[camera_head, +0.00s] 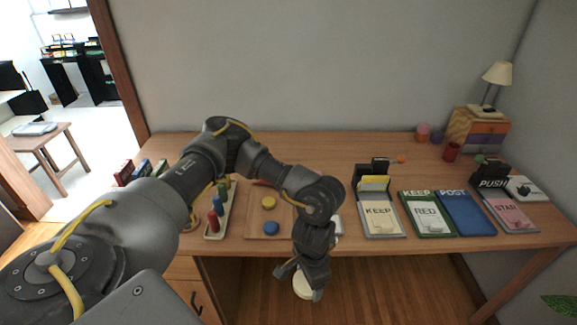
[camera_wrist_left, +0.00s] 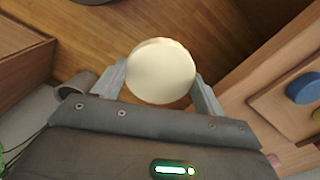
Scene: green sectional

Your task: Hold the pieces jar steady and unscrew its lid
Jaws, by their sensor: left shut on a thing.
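My left gripper (camera_head: 303,272) hangs in front of the table's front edge, over the floor. It is shut on a round cream thing (camera_head: 303,290) that looks like the pieces jar, its pale lid facing the camera. In the left wrist view the cream thing (camera_wrist_left: 160,72) sits between the two grey fingers, one on each side. Its lower body is hidden, so I cannot tell where jar and lid meet. My right gripper is not in view.
The wooden table (camera_head: 340,150) carries a board with yellow and blue discs (camera_head: 270,228), a rack of coloured pegs (camera_head: 217,215), a KEEP card tray (camera_head: 380,222), a green tray (camera_head: 428,218) and a blue tray (camera_head: 466,215). A lamp (camera_head: 497,75) stands at the back right. The table's back middle is clear.

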